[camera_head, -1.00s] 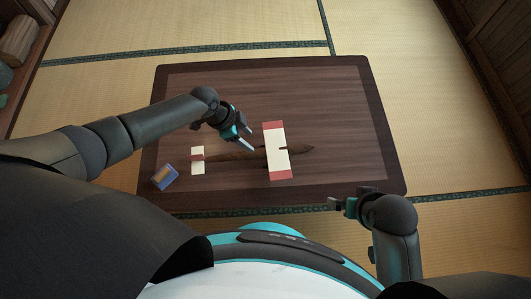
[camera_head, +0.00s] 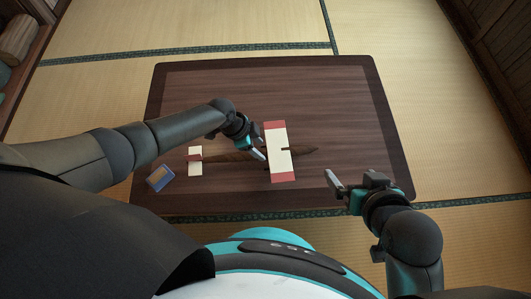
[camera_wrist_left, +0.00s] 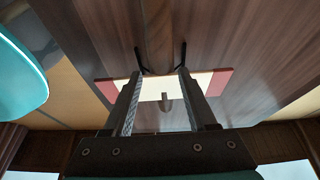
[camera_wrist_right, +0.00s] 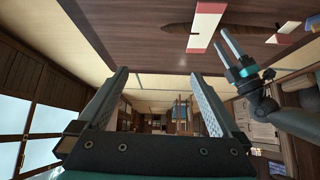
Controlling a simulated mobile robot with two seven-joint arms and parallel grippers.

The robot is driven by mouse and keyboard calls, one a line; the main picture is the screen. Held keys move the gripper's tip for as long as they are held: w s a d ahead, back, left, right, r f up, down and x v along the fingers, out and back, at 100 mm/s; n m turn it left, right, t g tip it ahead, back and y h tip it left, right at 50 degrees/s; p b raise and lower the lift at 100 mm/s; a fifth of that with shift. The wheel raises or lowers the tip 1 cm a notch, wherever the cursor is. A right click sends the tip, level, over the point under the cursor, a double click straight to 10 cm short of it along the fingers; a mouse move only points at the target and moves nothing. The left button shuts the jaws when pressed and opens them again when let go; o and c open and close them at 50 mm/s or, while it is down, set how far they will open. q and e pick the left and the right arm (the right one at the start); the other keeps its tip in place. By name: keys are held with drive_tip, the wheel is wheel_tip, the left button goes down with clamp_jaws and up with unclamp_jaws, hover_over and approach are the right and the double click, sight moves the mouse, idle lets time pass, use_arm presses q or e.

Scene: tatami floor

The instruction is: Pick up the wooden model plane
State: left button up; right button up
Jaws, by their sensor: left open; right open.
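The wooden model plane lies on the low table, with a brown fuselage (camera_head: 225,156), a cream wing with red tips (camera_head: 279,150) and a cream and red tail (camera_head: 195,158). Its nose points right. My left gripper (camera_head: 260,148) is open, just left of the wing and over the fuselage. In the left wrist view its fingers (camera_wrist_left: 160,75) stand on either side of the fuselage line (camera_wrist_left: 158,35), with the wing (camera_wrist_left: 205,84) beyond; contact cannot be told. My right gripper (camera_head: 352,181) is open and empty near the table's front right, apart from the plane.
The dark wooden table (camera_head: 330,100) is bare behind the plane and to its right. A small blue box (camera_head: 160,178) lies at the front left, near the tail. Tatami floor (camera_head: 430,100) surrounds the table.

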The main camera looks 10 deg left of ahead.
sight(261, 151)
use_arm(q)
drive_tip(key=shift+d+f, duration=0.1)
drive_tip(key=shift+f, duration=0.15)
drive_tip(key=shift+w+f+b, duration=0.1)
drive_tip(key=shift+f+b, duration=0.5)
drive_tip(key=shift+w+d+f+b, duration=0.1)
drive_tip(key=shift+f+b, duration=0.45)
drive_tip(key=shift+f, duration=0.15)
drive_tip(key=shift+d+f+b, duration=0.2)
drive_tip(key=shift+f+b, duration=0.35)
drive_tip(key=shift+f, duration=0.15)
drive_tip(key=shift+w+d+f+b, duration=0.15)
drive_tip(key=shift+d+f+b, duration=0.1)
drive_tip(key=shift+f+b, duration=0.25)
use_arm(e)
drive_tip(key=w+a+r+t+y, duration=0.1)
drive_tip(key=a+r+t+y, duration=0.2)
drive_tip(key=a+t, duration=0.4)
drive_tip(key=shift+w+m+t+y, duration=0.3)
drive_tip(key=shift+w+y, duration=0.05)
drive_tip(key=shift+y, duration=0.15)
drive_tip(key=shift+a, duration=0.1)
use_arm(q)
clamp_jaws()
